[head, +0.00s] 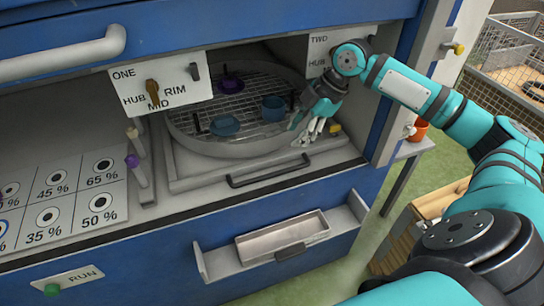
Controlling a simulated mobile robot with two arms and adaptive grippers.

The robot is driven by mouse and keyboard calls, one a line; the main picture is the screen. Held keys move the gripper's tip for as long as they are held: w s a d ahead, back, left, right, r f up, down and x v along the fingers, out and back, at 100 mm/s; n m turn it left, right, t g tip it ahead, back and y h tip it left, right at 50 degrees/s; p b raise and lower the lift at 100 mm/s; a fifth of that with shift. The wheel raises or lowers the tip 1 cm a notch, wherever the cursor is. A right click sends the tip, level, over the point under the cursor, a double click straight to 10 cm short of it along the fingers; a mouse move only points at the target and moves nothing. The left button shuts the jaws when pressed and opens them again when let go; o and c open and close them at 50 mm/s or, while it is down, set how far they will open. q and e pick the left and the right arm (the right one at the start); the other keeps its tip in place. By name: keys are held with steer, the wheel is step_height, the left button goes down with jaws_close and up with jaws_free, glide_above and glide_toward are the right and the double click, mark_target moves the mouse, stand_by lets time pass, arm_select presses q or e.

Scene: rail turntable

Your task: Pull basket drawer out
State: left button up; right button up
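The basket drawer (215,178) is a grey tray with a black bar handle (284,171) along its front. It sits in the opening of the blue cabinet and carries a round wire basket (190,146) with a grey rim. Two blue cups (225,126) and a purple piece (232,86) are in the basket. My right gripper (308,138) points down over the basket's right edge, above and behind the right end of the handle. It looks apart from the handle; whether its fingers are open is unclear. My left gripper is out of view.
A lower bin (282,238) projects from the cabinet front below the handle. A white sign (162,88) reading HUB, MID, RIM hangs at the opening's upper left. A percentage panel (70,200) lies left. The cabinet's right post (405,85) stands close to my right arm.

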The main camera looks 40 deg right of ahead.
glide_toward(267, 175)
steer(key=p+x, duration=0.1)
steer(key=x, duration=0.7)
steer(key=shift+f, duration=0.15)
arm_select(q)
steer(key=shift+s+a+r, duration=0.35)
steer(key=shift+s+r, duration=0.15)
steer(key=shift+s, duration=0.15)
arm_select(e)
steer(key=shift+f, duration=0.1)
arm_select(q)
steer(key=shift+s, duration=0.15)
arm_select(e)
steer(key=shift+c, duration=0.3)
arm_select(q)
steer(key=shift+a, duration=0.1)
arm_select(e)
jaws_close()
